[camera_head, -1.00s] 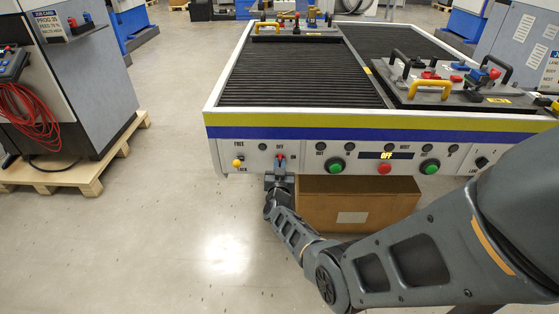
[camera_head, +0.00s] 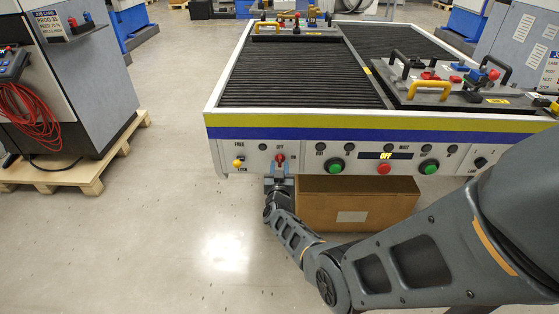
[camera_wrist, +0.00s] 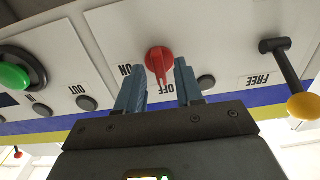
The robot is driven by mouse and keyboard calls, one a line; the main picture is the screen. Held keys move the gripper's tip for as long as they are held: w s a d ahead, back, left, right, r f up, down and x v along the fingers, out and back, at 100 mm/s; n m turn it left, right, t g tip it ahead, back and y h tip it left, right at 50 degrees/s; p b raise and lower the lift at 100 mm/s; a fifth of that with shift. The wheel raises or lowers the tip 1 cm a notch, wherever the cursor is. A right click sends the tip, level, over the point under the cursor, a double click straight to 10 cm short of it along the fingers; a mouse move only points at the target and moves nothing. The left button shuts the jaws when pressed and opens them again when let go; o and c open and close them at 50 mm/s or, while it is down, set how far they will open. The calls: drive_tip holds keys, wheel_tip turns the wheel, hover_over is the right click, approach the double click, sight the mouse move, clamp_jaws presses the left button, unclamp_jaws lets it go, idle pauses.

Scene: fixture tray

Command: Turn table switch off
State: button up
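The table switch is a red rotary knob (camera_head: 280,158) on the table's white front panel, between the OFF and ON labels. In the wrist view the knob (camera_wrist: 160,62) has its handle pointing toward the OFF label; the picture is upside down. My gripper (camera_head: 279,180) is just below and in front of the knob in the head view. In the wrist view my gripper's two blue fingers (camera_wrist: 158,84) are spread apart with nothing between them but the knob's handle end beyond; contact does not show.
A yellow-tipped FREE/LOCK lever (camera_head: 238,163) is left of the knob. Green buttons (camera_head: 336,166), a red button (camera_head: 384,169) and a yellow OFF display (camera_head: 386,155) are to the right. A cardboard box (camera_head: 358,204) sits under the panel.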

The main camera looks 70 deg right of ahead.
drive_tip(key=shift+p+v, duration=1.1)
drive_tip(key=shift+v, duration=0.85)
drive_tip(key=s+a+r+n+t+y, duration=0.25)
drive_tip(key=s+a, duration=0.35)
drive_tip(key=a, duration=0.3)
drive_tip(key=s+a+r+n+t+y, duration=0.2)
drive_tip(key=s+a+n+t+y, duration=0.25)
drive_tip(key=a, duration=0.45)
drive_tip(key=s+a+r+n+t+y, duration=0.25)
drive_tip(key=s+a, duration=0.35)
drive_tip(key=a, duration=0.3)
drive_tip(key=s+a+r+n+y, duration=0.1)
drive_tip(key=s+a+r+y, duration=0.1)
drive_tip(key=a+r, duration=0.3)
drive_tip(key=s+a+r+n+g+y, duration=0.1)
drive_tip(key=s+a+r+y, duration=0.1)
drive_tip(key=s+a+r, duration=0.3)
drive_tip(key=s+a+r+n+y, duration=0.2)
drive_tip(key=s+a+r+y, duration=0.1)
drive_tip(key=r, duration=0.6)
drive_tip(key=shift+s+a+r, duration=0.35)
drive_tip(key=shift+s+a, duration=0.4)
drive_tip(key=shift+a, duration=0.4)
drive_tip(key=shift+g, duration=0.25)
